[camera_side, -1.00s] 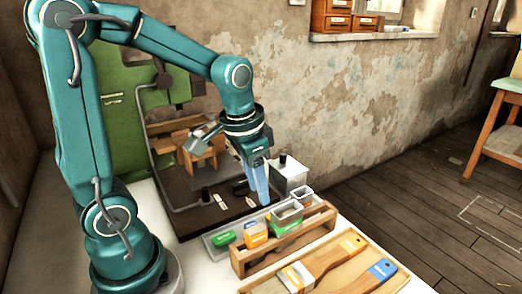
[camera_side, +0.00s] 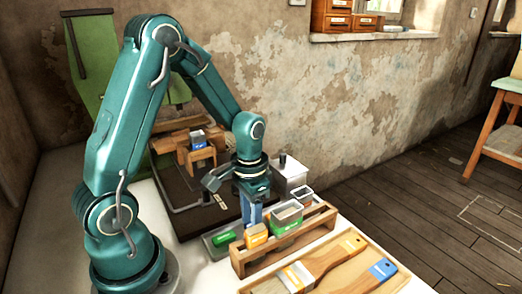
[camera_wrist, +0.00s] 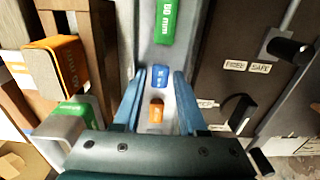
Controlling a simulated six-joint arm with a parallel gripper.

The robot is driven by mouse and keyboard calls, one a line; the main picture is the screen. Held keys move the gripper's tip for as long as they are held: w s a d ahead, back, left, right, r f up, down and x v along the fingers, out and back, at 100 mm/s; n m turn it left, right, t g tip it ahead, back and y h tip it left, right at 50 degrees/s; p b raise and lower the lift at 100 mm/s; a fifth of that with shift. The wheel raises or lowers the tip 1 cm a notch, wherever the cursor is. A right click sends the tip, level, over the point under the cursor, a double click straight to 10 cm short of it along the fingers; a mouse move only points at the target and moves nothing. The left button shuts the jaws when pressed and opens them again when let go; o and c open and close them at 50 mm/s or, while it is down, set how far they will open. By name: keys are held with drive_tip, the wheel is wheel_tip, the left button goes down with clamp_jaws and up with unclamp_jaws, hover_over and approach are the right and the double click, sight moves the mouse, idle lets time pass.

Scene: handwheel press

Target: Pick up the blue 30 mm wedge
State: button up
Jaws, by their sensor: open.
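The blue 30 mm wedge (camera_wrist: 160,77) lies in a grey tray (camera_wrist: 147,50), between a larger green wedge (camera_wrist: 166,20) and a small orange wedge (camera_wrist: 156,112). My gripper (camera_wrist: 159,74) is open above the tray, its two blue fingers on either side of the blue wedge in the wrist view. I cannot tell whether either finger touches it. In the side view my gripper (camera_side: 251,220) points down over the tray, and the blue wedge is hidden there. The green wedge (camera_side: 222,238) shows at the tray's left end.
A wooden rack (camera_side: 290,243) holding orange-labelled (camera_side: 256,236) and green-labelled (camera_side: 286,226) blocks stands close beside the tray. The dark press base (camera_wrist: 220,40) with PRESS and SAFE labels lies on the other side. Brushes (camera_side: 325,258) lie in a wooden tray in front.

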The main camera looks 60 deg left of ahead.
clamp_jaws()
drive_tip(key=shift+r, duration=0.1)
